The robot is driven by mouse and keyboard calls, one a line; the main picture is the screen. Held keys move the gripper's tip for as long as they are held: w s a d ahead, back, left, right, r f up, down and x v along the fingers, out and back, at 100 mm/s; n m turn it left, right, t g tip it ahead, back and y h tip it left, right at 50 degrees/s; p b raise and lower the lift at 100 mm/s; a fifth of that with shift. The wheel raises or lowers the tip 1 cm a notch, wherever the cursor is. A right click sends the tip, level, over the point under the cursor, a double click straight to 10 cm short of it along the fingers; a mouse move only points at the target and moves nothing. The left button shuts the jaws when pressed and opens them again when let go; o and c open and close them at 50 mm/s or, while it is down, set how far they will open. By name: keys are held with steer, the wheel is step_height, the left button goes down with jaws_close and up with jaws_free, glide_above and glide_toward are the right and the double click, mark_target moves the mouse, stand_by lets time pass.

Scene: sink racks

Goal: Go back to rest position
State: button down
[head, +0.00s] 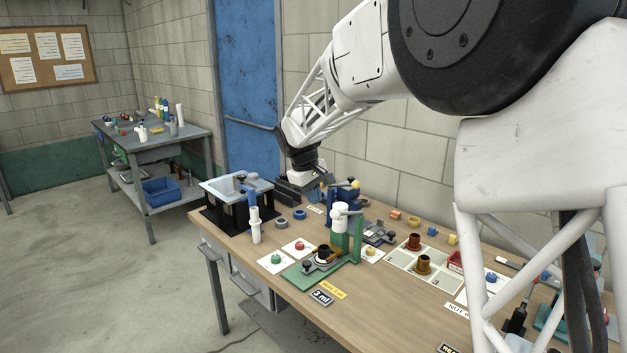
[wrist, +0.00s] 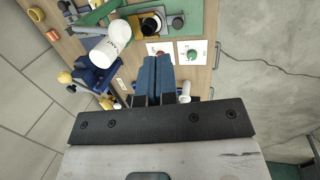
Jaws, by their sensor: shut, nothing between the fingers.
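My gripper (wrist: 156,62) points down at the table in the wrist view, its two blue fingers pressed together with nothing between them. In the head view my gripper (head: 318,182) is above the back left part of the wooden table (head: 390,310), near the sink rack (head: 205,212) and the blue device (head: 345,193). My arm reaches in from the right. In the head view the fingertips are small and partly lost against the dark items behind them.
A green fixture with a white cylinder (head: 340,217) stands in front of my gripper. A white bottle (head: 255,225) stands to its left. A divided tray (head: 405,278) holds brown spools. The wall is close behind, with a blue door (head: 247,75).

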steer(key=s+d+r+m, duration=0.1)
steer(key=s+d+r, duration=0.1)
steer(key=s+d, duration=0.35)
steer(key=s+d+r+m+y, duration=0.1)
steer(key=s+d+r+m, duration=0.15)
steer(key=s, duration=0.65)
steer(key=s+d+r+m, duration=0.1)
steer(key=s+d, duration=0.4)
steer(key=s, duration=0.2)
steer(key=s+d+f+m, duration=0.1)
steer(key=s+d+f, duration=0.1)
steer(key=s, duration=0.6)
steer(key=s+d+f+m+t+y, duration=0.1)
steer(key=s+d+f+m, duration=0.1)
steer(key=s, duration=0.7)
steer(key=s+d+f+m, duration=0.1)
steer(key=s+f, duration=0.1)
steer(key=s, duration=0.7)
steer(key=shift+d+f+t, duration=0.3)
steer(key=shift+d, duration=0.1)
